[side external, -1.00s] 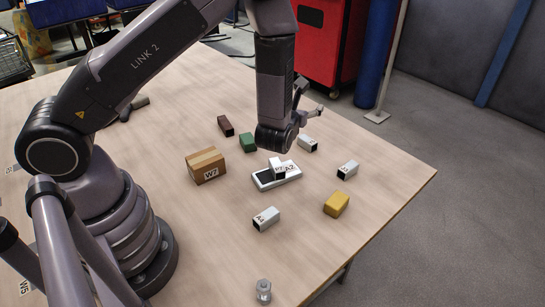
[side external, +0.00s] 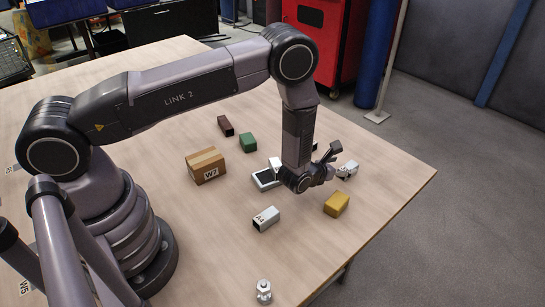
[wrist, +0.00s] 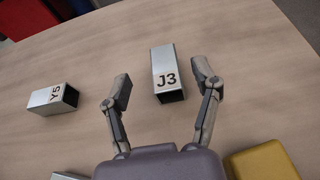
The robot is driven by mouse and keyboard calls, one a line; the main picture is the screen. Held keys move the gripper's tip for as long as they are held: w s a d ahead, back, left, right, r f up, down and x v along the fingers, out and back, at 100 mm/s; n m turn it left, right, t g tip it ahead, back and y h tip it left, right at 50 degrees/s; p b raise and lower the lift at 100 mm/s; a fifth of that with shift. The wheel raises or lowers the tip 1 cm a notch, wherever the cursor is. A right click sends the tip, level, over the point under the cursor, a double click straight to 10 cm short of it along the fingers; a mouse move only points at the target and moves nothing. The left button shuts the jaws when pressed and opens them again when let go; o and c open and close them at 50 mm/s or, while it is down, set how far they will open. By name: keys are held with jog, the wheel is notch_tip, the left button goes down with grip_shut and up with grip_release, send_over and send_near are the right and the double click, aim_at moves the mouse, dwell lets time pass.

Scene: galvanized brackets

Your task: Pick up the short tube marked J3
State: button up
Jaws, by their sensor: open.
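The short square metal tube marked J3 (wrist: 165,60) lies on the table in the wrist view, its dark open end toward me. My gripper (wrist: 161,74) is open, with one finger to the left of the tube and one to the right, and bare table shows between each finger and it. I cannot tell how high the fingertips are above the table. In the side external view the tube (side external: 351,168) is partly hidden by my gripper (side external: 334,160), which is over it.
A tube marked Y5 (wrist: 53,99) lies to the left. A yellow block (side external: 336,204) is close by and also shows in the wrist view (wrist: 262,162).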

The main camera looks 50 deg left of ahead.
aim_at(350, 165)
jog(key=shift+f+x, duration=0.2)
jog(key=shift+x, duration=2.15)
jog(key=shift+s+d, duration=0.1)
jog(key=shift+d, duration=0.05)
grip_shut()
